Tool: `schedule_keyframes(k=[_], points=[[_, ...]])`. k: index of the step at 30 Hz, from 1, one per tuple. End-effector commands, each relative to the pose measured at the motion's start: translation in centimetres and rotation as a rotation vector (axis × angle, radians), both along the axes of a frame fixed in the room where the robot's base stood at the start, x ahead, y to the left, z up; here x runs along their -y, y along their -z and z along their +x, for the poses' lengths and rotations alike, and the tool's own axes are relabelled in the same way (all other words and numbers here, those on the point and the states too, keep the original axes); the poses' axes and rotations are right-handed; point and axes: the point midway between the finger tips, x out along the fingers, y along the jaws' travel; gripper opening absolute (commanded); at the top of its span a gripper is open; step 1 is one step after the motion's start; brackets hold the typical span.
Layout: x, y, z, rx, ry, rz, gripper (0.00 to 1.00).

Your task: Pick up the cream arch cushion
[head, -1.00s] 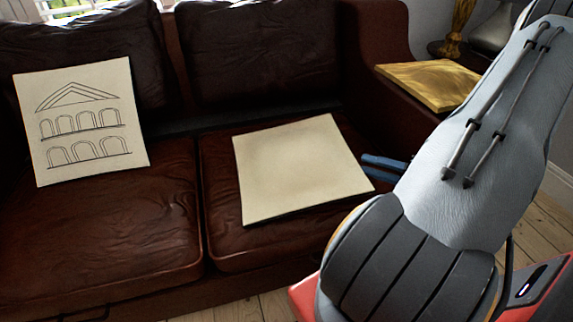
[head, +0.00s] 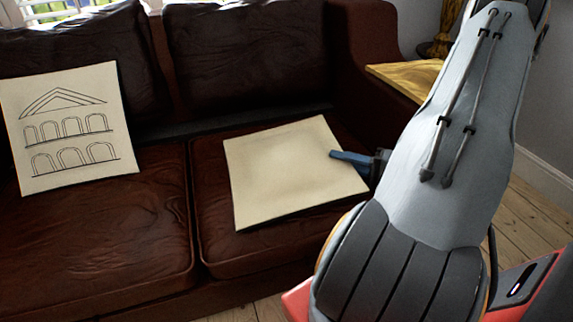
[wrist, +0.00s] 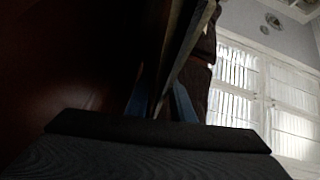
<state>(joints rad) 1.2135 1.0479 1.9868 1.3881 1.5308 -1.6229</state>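A cream cushion with line-drawn arches and a gable (head: 65,128) leans on the sofa's left backrest. A plain cream square cushion (head: 280,175) lies on the right seat; its upper face shows no print. My gripper (head: 345,158) is at this plain cushion's right edge, one blue finger above its face and the other hidden below. In the wrist view the blue fingers (wrist: 160,100) stand open on either side of a thin cushion edge (wrist: 177,65), seen edge-on. I see no clear grip on it.
The brown leather sofa (head: 90,235) fills the middle and left. A gold-coloured square top (head: 408,80) lies beyond the sofa's right arm. Bare floorboards (head: 530,215) show at the right.

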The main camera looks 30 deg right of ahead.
Motion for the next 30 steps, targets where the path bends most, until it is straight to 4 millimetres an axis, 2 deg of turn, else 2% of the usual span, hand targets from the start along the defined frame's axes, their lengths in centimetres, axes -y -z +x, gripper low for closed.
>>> schedule_keyframes(k=[1,3,4,12,17,23,30], points=[[0.0,0.0,0.0,0.000,0.000,0.000,0.13],[0.0,0.0,0.0,0.000,0.000,0.000,0.01],[0.0,0.0,0.0,0.000,0.000,0.000,0.00],[0.0,-0.1,0.0,0.001,0.000,0.001,0.00],[0.0,-0.9,0.0,0.002,0.000,0.001,0.00],[0.0,-3.6,0.0,0.002,0.000,-0.001,0.00],[0.0,-8.8,-0.1,0.004,0.000,-0.002,0.00]])
